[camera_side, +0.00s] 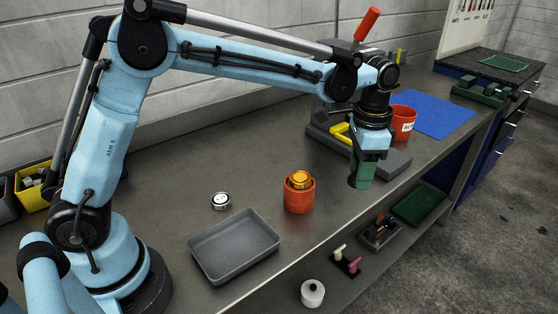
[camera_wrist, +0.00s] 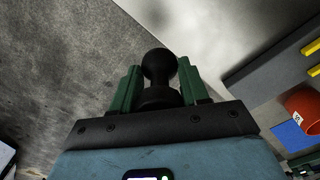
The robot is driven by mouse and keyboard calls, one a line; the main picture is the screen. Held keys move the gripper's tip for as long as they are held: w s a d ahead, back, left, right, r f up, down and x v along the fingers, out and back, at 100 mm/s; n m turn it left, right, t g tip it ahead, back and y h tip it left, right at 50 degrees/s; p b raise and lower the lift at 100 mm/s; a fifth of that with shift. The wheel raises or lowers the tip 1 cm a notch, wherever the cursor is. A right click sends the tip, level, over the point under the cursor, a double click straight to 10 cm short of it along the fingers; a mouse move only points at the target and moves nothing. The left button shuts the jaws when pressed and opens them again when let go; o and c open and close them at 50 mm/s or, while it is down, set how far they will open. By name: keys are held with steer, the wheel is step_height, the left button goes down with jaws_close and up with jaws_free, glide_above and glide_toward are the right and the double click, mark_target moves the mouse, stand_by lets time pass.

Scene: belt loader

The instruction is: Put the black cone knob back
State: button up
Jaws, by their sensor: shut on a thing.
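The black knob (camera_wrist: 158,68) shows in the wrist view, with a rounded end and a wider dark base between the green fingers. My gripper (camera_side: 361,172) is shut on it, above the workbench near its front edge. In the side view the green fingers hide most of the knob, and only a dark bit shows by their tips. My gripper also shows in the wrist view (camera_wrist: 158,90). A small dark holder (camera_side: 346,264) with a cream and a pink knob is on the lower level, below the bench edge.
An orange-red cup (camera_side: 299,196) with a yellow-orange thing in it, a grey tray (camera_side: 235,246) and a silver round piece (camera_side: 221,201) stand on the bench. A grey fixture with a yellow handle (camera_side: 341,133) and a red bin (camera_side: 403,123) are close behind my gripper.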

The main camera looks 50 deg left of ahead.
glide_above(339, 187)
step_height(339, 187, down, 7)
steer(key=shift+s+d+r, duration=0.1)
steer(key=shift+r, duration=0.1)
steer(key=shift+f, duration=2)
steer(key=shift+f, duration=0.15)
steer(key=o, duration=1.1)
